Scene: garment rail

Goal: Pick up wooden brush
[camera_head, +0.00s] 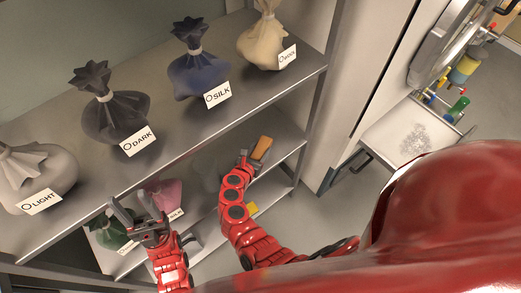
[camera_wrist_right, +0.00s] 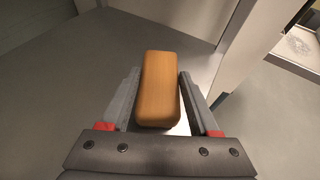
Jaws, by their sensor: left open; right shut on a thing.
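The wooden brush (camera_wrist_right: 160,88) shows as an orange-brown rounded block between the two fingers of my right gripper (camera_wrist_right: 157,100) in the right wrist view. The fingers are shut on its sides. In the head view the brush (camera_head: 262,148) sticks up from my right gripper (camera_head: 246,162), in front of the lower shelf at the right end. I cannot tell whether it touches the shelf. My left gripper (camera_head: 136,221) is open and empty, beside a green bag and a pink bag on the lower shelf. The brush's underside is hidden.
Tied bags labelled LIGHT (camera_head: 38,172), DARK (camera_head: 113,112), SILK (camera_head: 196,72) and a cream one (camera_head: 262,42) stand on the upper shelf (camera_head: 165,140). Below are a green bag (camera_head: 112,236) and a pink bag (camera_head: 167,193). A shelf post (camera_head: 312,110) stands right of the brush.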

